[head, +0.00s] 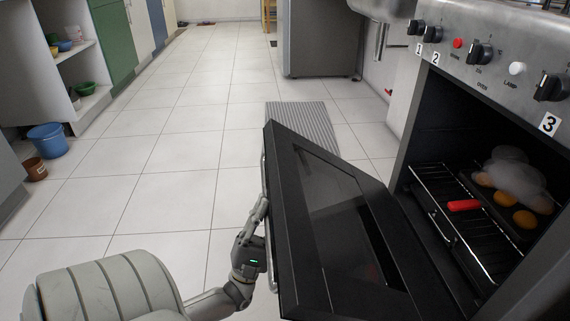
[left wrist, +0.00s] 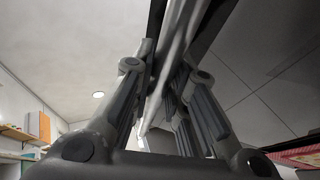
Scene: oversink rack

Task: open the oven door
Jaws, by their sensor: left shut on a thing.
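The oven door (head: 335,215) is black with a dark glass pane and hangs partly open, tilted out from the oven (head: 440,125). Its metal bar handle (head: 271,275) runs along the door's outer edge. My left gripper (head: 262,212) is at this handle, on the outer side of the door. In the left wrist view my left gripper (left wrist: 158,80) has its fingers on both sides of the handle bar (left wrist: 180,42), shut on it. Part of the handle is hidden behind the fingers. My right gripper is not in view.
Inside the oven are wire racks, a red-handled thing (head: 464,205) and several round orange-yellow items (head: 524,219). Knobs line the panel above. A grey striped mat (head: 303,121) lies on the tiled floor. A blue bucket (head: 48,140) stands at left. The floor between is clear.

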